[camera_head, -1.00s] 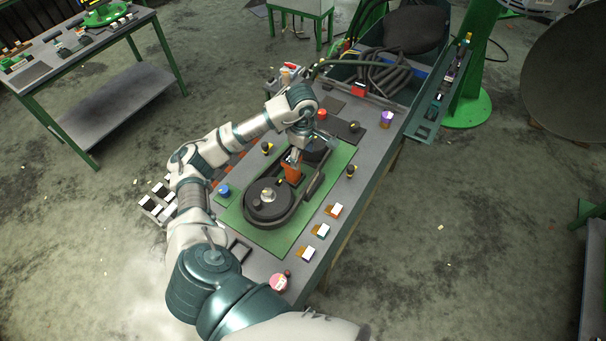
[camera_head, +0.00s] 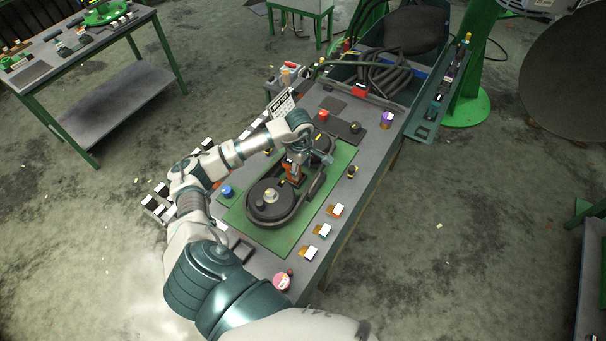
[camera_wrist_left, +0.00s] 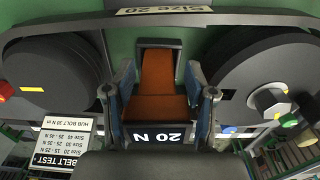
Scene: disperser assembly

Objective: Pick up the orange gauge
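The orange gauge (camera_head: 293,172) stands between the two dark pulleys of the belt assembly on the green mat (camera_head: 240,225). In the left wrist view the gauge (camera_wrist_left: 160,85) shows an orange body and a black label reading "20 N". My left gripper (camera_head: 296,160) is over the gauge, pointing down. In the left wrist view the fingers of my left gripper (camera_wrist_left: 160,90) are open, one on each side of the gauge, with narrow gaps near the tips. Part of the gauge is hidden by the gripper in the head view. My right gripper is not in view.
The near pulley (camera_head: 268,200) and a dark belt surround the gauge closely. A "BELT TEST" sign (camera_wrist_left: 62,143) stands beside the assembly. Small blocks (camera_head: 323,230) line the table's right edge. A blue knob (camera_head: 226,191) and a pink round item (camera_head: 282,281) lie nearby.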

